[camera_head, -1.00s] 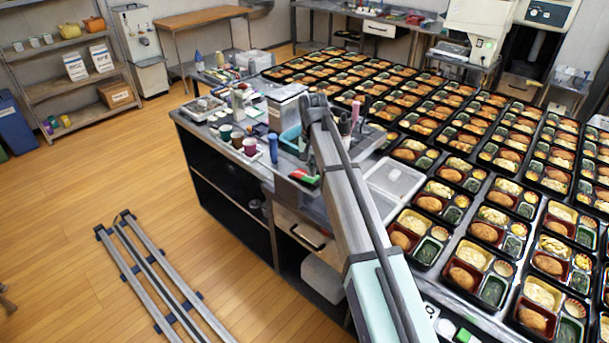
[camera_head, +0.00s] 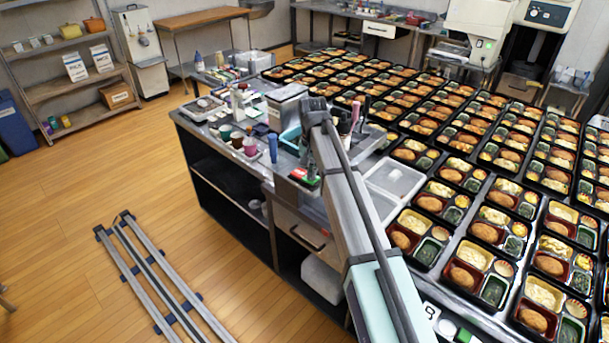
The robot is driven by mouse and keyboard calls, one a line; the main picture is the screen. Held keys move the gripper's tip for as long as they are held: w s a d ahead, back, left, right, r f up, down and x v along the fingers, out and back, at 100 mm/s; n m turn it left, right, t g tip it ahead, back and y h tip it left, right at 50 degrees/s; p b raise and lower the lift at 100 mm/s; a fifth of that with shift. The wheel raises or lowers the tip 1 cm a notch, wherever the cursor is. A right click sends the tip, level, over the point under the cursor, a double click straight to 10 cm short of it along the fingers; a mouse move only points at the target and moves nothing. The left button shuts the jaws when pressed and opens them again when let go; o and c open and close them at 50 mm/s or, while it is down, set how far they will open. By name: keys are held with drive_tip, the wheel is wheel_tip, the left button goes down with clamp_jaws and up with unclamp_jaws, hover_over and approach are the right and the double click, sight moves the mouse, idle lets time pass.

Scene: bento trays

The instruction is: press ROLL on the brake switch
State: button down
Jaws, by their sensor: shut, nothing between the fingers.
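A small device with red and green parts (camera_head: 301,179) lies on the near part of the counter, just left of my arm. It may be the brake switch, but no lettering on it can be read. My arm rises from the bottom of the picture and bends down at its far end, above the counter. My gripper (camera_head: 305,160) is small and dark there, close to the red and green device and partly covering it. Its fingers look together and hold nothing visible. I cannot tell whether it touches the device.
Rows of filled bento trays (camera_head: 487,232) cover the right side. A panel with a green button (camera_head: 463,335) shows at the bottom.

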drive_tip(key=shift+f, duration=0.25)
drive_tip(key=shift+r, duration=0.1)
drive_tip(key=shift+r+p, duration=2.1)
drive_tip(key=shift+r, duration=1.35)
